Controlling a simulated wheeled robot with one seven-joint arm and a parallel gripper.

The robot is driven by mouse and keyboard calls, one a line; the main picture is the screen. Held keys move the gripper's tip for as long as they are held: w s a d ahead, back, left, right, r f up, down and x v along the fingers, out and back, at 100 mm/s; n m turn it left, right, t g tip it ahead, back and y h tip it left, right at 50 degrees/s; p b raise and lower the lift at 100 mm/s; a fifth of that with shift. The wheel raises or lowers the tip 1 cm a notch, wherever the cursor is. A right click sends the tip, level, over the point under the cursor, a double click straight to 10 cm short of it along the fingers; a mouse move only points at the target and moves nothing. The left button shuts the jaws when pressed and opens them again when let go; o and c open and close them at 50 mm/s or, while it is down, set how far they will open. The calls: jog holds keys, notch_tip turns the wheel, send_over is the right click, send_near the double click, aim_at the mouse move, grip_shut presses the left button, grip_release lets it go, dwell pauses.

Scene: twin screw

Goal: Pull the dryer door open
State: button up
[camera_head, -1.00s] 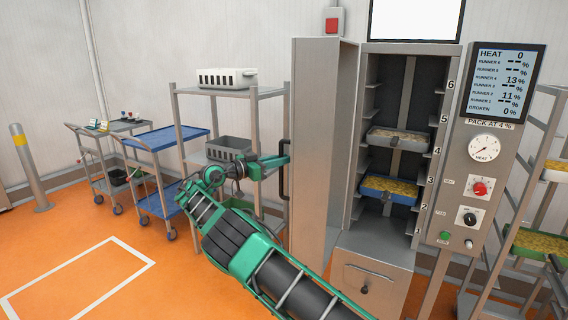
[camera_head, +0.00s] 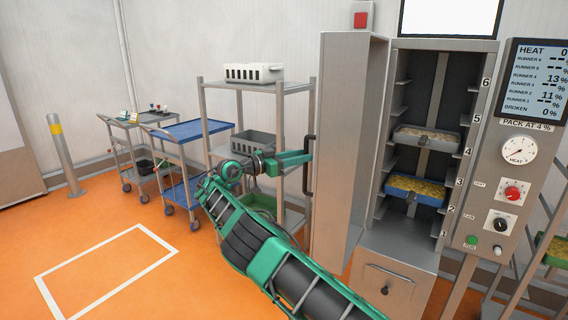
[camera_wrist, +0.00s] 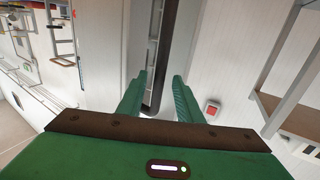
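The dryer door (camera_head: 345,150) is a tall grey metal panel swung wide open to the left of the dryer cabinet (camera_head: 400,235). Its dark vertical handle (camera_head: 308,182) is on the door's left side. My green gripper (camera_head: 304,157) is at the upper part of this handle. In the wrist view my gripper (camera_wrist: 161,76) has its two fingers apart, with a dark bar (camera_wrist: 165,45), which looks like the handle, between them. A gap seems to show beside the bar, so I see no firm grip. Inside the cabinet are a grey tray (camera_head: 397,140) and a blue tray (camera_head: 400,193).
A metal rack (camera_head: 205,112) with a white crate (camera_head: 254,73) and a grey crate stands behind my arm. The control panel (camera_head: 520,140) is right of the cabinet. Orange floor at left is clear.

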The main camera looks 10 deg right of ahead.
jog(key=v, duration=0.8)
jog(key=shift+a, duration=0.3)
jog(key=shift+f, duration=0.1)
